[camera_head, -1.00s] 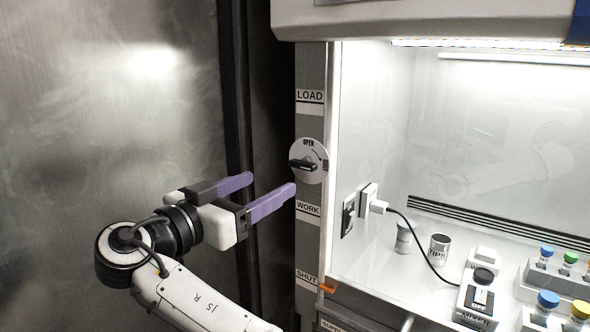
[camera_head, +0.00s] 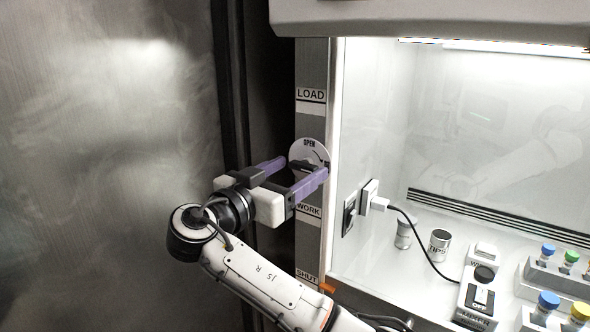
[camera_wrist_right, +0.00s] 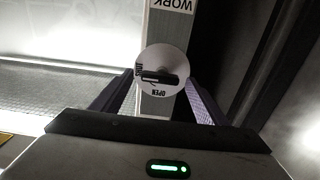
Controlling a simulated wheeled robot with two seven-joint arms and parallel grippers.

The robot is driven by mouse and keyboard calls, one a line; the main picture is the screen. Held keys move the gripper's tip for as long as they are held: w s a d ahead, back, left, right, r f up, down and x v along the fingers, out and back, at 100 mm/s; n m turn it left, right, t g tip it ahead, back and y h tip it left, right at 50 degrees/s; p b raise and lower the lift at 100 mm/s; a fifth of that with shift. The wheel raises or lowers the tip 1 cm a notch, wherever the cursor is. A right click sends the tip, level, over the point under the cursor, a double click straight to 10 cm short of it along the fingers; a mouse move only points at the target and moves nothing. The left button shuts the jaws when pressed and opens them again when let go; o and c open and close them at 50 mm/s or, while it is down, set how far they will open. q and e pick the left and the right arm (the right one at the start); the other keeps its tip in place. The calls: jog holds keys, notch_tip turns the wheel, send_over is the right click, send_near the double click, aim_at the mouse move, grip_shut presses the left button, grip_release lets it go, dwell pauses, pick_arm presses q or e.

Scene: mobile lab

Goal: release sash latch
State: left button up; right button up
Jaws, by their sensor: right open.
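The sash latch is a round white dial (camera_head: 309,151) marked OPEN with a dark knob (camera_head: 300,166), on the grey post left of the lit cabinet. In the right wrist view the dial (camera_wrist_right: 152,65) and its black bar-shaped knob (camera_wrist_right: 160,78) show between my fingers, upside down. My right gripper (camera_head: 298,172) is open, its two purple fingers reaching to the dial, one on each side of the knob. I cannot tell whether they touch it. The near finger covers the lower part of the dial in the head view. My left gripper is not in view.
The post (camera_head: 311,122) carries LOAD, WORK and SHUT labels. An orange marker (camera_head: 327,288) sits at its lower right. Inside the cabinet are a plug (camera_head: 377,204) with a black cord, a TIPS can (camera_head: 440,245), a mixer (camera_head: 478,299) and capped tubes in a rack.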

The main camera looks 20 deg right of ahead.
jog(key=c, duration=1.1)
jog(key=shift+o, duration=0.2)
jog(key=shift+n, duration=0.4)
jog(key=n, duration=0.3)
jog(key=shift+b, duration=0.4)
jog(key=n, duration=0.5)
jog(key=shift+a+r, duration=0.1)
jog(key=n, duration=0.4)
jog(key=shift+w+n+p, duration=0.1)
jog(key=shift+n+p, duration=0.2)
jog(key=shift+n, duration=0.1)
jog(key=n, duration=0.4)
jog(key=shift+n, duration=0.3)
